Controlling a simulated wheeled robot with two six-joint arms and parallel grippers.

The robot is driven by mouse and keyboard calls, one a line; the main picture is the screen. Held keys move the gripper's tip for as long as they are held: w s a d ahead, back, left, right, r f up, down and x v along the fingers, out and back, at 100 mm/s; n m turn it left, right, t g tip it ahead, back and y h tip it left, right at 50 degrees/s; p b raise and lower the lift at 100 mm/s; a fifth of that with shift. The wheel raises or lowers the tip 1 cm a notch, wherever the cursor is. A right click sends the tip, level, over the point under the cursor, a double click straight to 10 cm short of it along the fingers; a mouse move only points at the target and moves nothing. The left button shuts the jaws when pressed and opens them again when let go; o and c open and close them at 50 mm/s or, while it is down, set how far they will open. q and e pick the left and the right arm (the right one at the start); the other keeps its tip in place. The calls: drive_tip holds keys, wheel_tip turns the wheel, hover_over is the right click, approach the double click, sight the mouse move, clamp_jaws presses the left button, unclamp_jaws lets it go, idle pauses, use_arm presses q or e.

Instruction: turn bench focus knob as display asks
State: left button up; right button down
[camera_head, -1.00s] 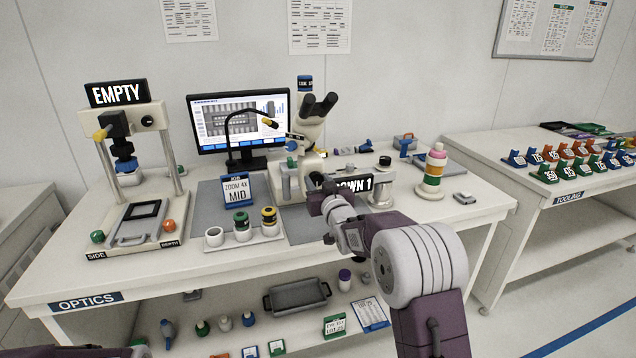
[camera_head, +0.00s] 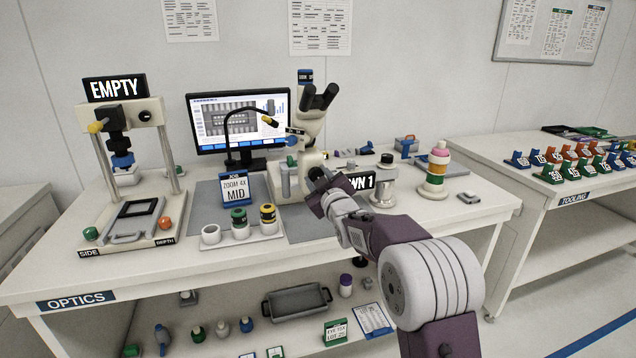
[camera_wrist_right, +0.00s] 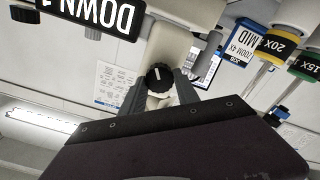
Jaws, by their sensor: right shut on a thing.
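The microscope (camera_head: 309,128) stands on the optics bench. Its display (camera_head: 360,182) shows the end of its text, "WN 1", in the head view, partly covered by my right gripper; in the right wrist view the display (camera_wrist_right: 100,14) reads "DOWN 1". My right gripper (camera_head: 318,184) is at the microscope's base. In the wrist view the black focus knob (camera_wrist_right: 158,77) with a white pointer line sits between the fingers, and the gripper is shut on it. The head view hides the knob behind the gripper. My left gripper is not in view.
A job card (camera_head: 236,188) reads "ZOOM 4X MID". A white tray (camera_head: 243,240) with ringed lenses stands in front of the microscope. A press with a sign (camera_head: 115,88) reading "EMPTY" is at left. A ringed stack (camera_head: 436,170) stands at right.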

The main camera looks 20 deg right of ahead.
drive_tip(key=shift+n, duration=0.3)
drive_tip(key=c, duration=0.9)
unclamp_jaws()
drive_tip(key=s, duration=0.9)
drive_tip(key=shift+d+b, duration=0.2)
drive_tip(key=shift+b, duration=0.1)
drive_tip(key=shift+a, duration=0.1)
